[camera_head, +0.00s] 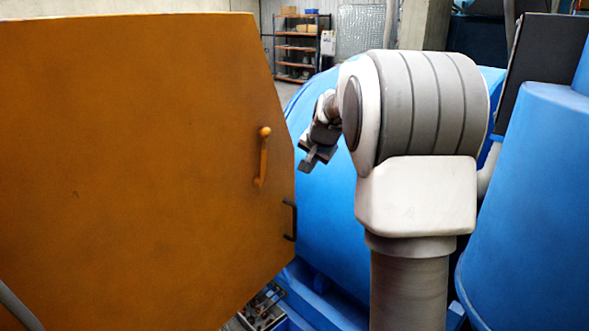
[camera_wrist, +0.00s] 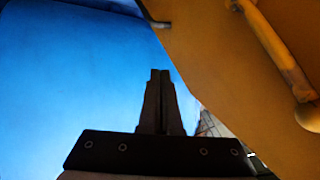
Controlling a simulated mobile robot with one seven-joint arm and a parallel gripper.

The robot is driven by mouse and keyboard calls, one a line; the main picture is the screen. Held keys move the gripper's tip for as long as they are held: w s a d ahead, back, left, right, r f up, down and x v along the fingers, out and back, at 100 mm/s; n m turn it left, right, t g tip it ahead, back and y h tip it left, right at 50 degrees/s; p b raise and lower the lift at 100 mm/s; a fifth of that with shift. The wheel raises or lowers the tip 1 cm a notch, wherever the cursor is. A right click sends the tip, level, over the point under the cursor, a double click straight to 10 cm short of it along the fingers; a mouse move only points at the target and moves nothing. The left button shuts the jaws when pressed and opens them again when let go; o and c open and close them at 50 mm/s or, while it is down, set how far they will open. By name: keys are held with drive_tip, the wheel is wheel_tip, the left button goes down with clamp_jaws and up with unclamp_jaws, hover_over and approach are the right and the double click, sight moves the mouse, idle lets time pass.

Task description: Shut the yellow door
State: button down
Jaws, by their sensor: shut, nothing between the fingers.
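The yellow door (camera_head: 130,160) fills the left of the head view and stands open, apart from the blue machine body. It has a yellow lever handle (camera_head: 263,158) and a dark bracket handle (camera_head: 290,220) at its right edge. My gripper (camera_head: 308,164) is just right of the door's edge, shut and empty. In the wrist view, my gripper's fingers (camera_wrist: 160,76) are together in front of the blue surface. The door (camera_wrist: 215,50) is at the right there, with its lever handle (camera_wrist: 275,50) at the upper right. I cannot tell whether the gripper touches the door.
The blue drum machine (camera_head: 335,215) is behind my gripper, and it fills the left of the wrist view (camera_wrist: 70,90). Another blue rounded housing (camera_head: 530,190) stands at the right, close to my arm. Shelves with boxes (camera_head: 297,45) are far behind.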

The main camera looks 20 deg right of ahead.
sight(288, 182)
drive_tip(key=w+f, duration=0.2)
drive_tip(key=w+f+p, duration=0.1)
drive_tip(key=w+f, duration=0.1)
drive_tip(key=w, duration=0.1)
drive_tip(key=w+f, duration=0.2)
drive_tip(key=f, duration=0.1)
drive_tip(key=shift+w+a+p, duration=0.35)
drive_tip(key=shift+a, duration=0.05)
drive_tip(key=shift+w+a, duration=0.25)
drive_tip(key=shift+w, duration=0.25)
drive_tip(key=shift+w, duration=0.1)
